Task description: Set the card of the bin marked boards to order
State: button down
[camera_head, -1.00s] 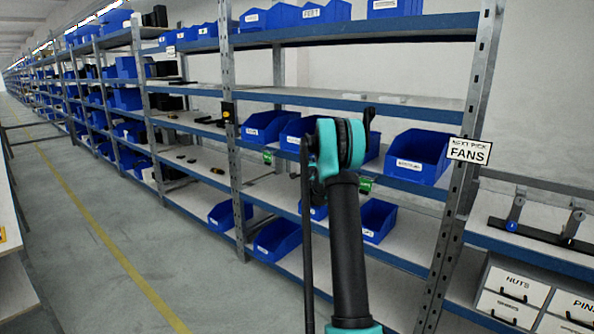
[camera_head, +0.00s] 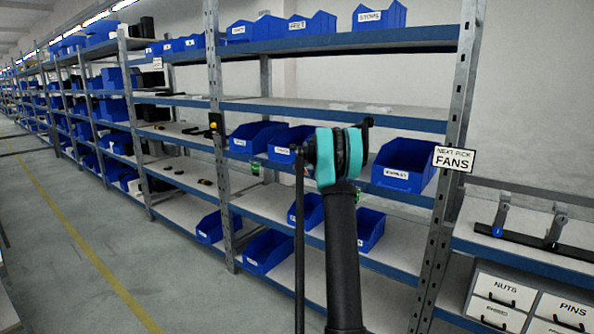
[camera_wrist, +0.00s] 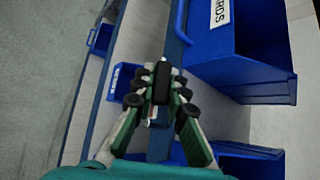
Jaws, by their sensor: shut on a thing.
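The bin marked boards (camera_wrist: 235,62) is blue, at the upper right of the wrist view, with its label cut to "ARDS". In the head view a blue bin (camera_head: 403,163) stands right of my arm; its label is too small to read surely. My gripper (camera_wrist: 160,84) is beside the boards bin at the blue shelf edge (camera_wrist: 164,138), its fingers closed together. It is shut on a small piece at the shelf edge, apparently the card, mostly hidden by the dark fingertips. In the head view my wrist hides the fingers and the card's face.
A green card (camera_head: 255,168) hangs on the shelf edge left of my arm. More blue bins (camera_head: 268,250) stand on the lower shelf. The aisle floor (camera_head: 60,250) at left is clear.

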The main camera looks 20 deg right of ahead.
aim_at(303, 172)
jog(key=shift+w+d+r+m+g+y, duration=0.25)
jog(key=shift+w+d+m+g+y, duration=0.1)
jog(key=shift+d+m+g+y, duration=0.2)
jog(key=shift+w+d+r+m+g+y, duration=0.3)
jog(key=shift+d+m+g+y, duration=0.1)
jog(key=shift+g+y, duration=0.2)
jog(key=shift+w+d+m+g+y, duration=0.35)
jog(key=shift+g+y, duration=0.1)
jog(key=shift+y, duration=0.1)
jog(key=c, duration=1.5)
grip_release()
jog(key=shift+c, duration=0.2)
jog(key=shift+s+d+r, duration=0.1)
jog(key=v, duration=1.1)
jog(key=shift+s+d+r, duration=0.2)
jog(key=shift+s+r, duration=0.05)
jog(key=shift+r, duration=0.05)
